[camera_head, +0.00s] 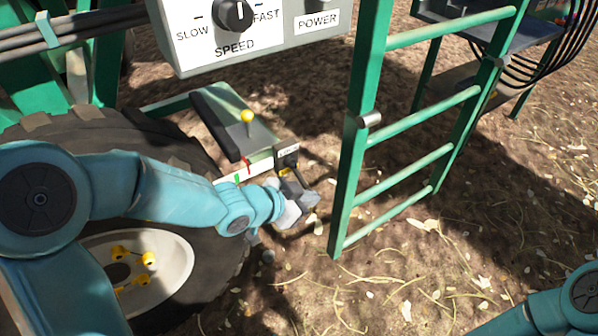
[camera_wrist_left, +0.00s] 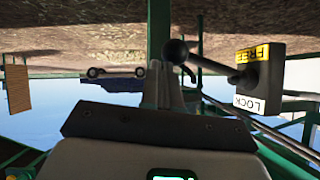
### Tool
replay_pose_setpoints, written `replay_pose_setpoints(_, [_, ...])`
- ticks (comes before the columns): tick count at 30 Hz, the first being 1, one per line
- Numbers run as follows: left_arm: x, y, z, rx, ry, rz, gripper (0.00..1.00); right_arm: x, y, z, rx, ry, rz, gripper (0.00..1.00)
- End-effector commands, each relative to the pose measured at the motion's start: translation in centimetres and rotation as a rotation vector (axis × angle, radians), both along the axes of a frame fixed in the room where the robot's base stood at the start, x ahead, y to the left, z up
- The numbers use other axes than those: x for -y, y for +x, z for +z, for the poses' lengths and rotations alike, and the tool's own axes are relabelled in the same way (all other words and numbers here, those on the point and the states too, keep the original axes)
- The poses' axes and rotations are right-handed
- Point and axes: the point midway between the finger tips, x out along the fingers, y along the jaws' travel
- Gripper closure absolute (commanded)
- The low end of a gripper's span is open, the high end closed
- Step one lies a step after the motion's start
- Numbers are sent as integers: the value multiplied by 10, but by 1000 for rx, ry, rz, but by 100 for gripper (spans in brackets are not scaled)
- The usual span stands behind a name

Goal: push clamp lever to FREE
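The clamp lever shows in the left wrist view as a dark rod with a black ball knob (camera_wrist_left: 177,51). It runs right to a block (camera_wrist_left: 262,76) labelled FREE in yellow and LOCK in white, upside down in this view. In the head view, the small dark labelled clamp block (camera_head: 287,156) is just above my left gripper (camera_head: 304,203). My left gripper's fingers (camera_wrist_left: 163,82) look shut together with nothing visible between them. The knob is close by their tips; I cannot tell whether they touch. My right gripper is out of view.
A green ladder (camera_head: 347,190) stands right of my left gripper. A large tyre (camera_head: 205,165) is on the left, with a yellow-knobbed lever (camera_head: 247,117) on a box beyond it. A SPEED control panel (camera_head: 260,55) hangs above. Open soil lies right of the ladder.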

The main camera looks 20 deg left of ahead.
Motion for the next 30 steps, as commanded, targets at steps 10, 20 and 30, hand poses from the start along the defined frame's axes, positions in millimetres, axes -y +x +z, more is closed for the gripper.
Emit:
replay_pose_setpoints(10, [-1, 1, -21, -2, 0, 0, 100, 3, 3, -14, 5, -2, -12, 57])
replay_pose_setpoints(20, [-2, 1, -24, -4, 0, 1, 100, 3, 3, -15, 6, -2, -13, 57])
replay_pose_setpoints(30, [-2, 1, -24, -6, 0, 1, 100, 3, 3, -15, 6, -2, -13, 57])
